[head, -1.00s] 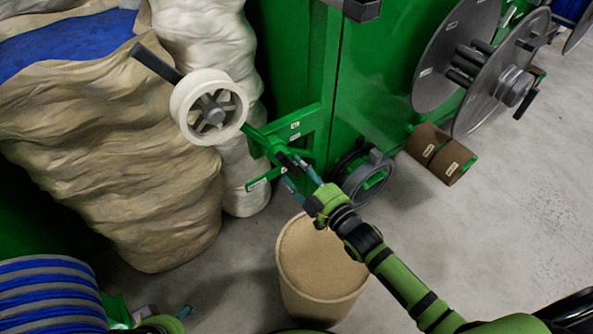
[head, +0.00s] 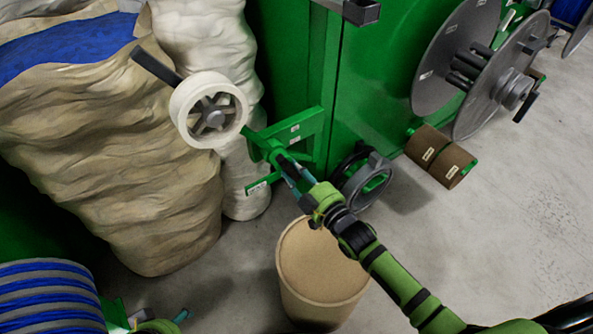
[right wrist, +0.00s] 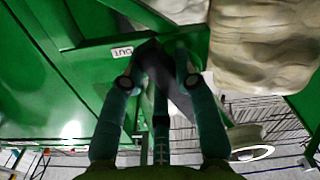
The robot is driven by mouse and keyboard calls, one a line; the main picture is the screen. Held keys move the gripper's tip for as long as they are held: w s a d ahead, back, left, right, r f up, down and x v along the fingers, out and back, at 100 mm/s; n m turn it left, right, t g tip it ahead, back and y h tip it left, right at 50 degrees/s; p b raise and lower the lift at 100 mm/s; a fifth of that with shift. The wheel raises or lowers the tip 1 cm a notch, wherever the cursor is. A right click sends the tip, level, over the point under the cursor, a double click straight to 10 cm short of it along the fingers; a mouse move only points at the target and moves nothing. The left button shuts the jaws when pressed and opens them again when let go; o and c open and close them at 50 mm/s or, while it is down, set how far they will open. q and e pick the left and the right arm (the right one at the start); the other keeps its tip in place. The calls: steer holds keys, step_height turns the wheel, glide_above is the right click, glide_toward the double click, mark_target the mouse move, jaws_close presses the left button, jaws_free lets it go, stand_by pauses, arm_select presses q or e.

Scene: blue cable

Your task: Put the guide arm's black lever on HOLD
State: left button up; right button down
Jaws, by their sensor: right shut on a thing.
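The green guide arm (head: 310,124) stands out from the green machine, with a white spoked guide wheel (head: 209,110) at its outer end. My right gripper (head: 284,166) is at the bracket below the arm and covers most of the black lever in the head view. In the right wrist view, the black lever (right wrist: 165,78) lies between the teal fingers of my right gripper (right wrist: 155,85), which is shut on it. A label reading OUT shows beside it; I cannot read a HOLD label. My left gripper (head: 180,316) shows only as a small part at the bottom edge, its jaws unclear.
Large beige sacks (head: 120,150) stand at the left, and a blue-and-grey striped coil (head: 45,300) is at the lower left. A tan drum (head: 318,265) stands below my right arm. Grey reel discs (head: 500,85) and brown rolls (head: 440,157) are at the right.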

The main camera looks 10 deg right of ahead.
arm_select(q)
step_height(320, 180, down, 12)
steer(key=g+p, duration=0.1)
steer(key=p, duration=0.3)
steer(key=shift+s, duration=0.2)
arm_select(e)
steer(key=shift+s+a+f+m, duration=0.15)
steer(key=shift+a+m, duration=0.35)
steer(key=shift+m, duration=1.2)
steer(key=shift+s+a+m, duration=0.25)
steer(key=shift+a+m, duration=0.25)
steer(key=shift+m, duration=1.2)
steer(key=shift+s+a+f+m, duration=0.15)
steer(key=shift+a+m, duration=0.35)
steer(key=shift+m, duration=1.2)
arm_select(q)
steer(key=shift+d+f, duration=0.1)
arm_select(e)
steer(key=shift+r, duration=0.1)
steer(key=c, duration=0.9)
jaws_free()
steer(key=shift+c, duration=0.2)
arm_select(q)
steer(key=shift+w, duration=0.1)
arm_select(e)
steer(key=shift+s, duration=0.1)
steer(key=v, duration=1.2)
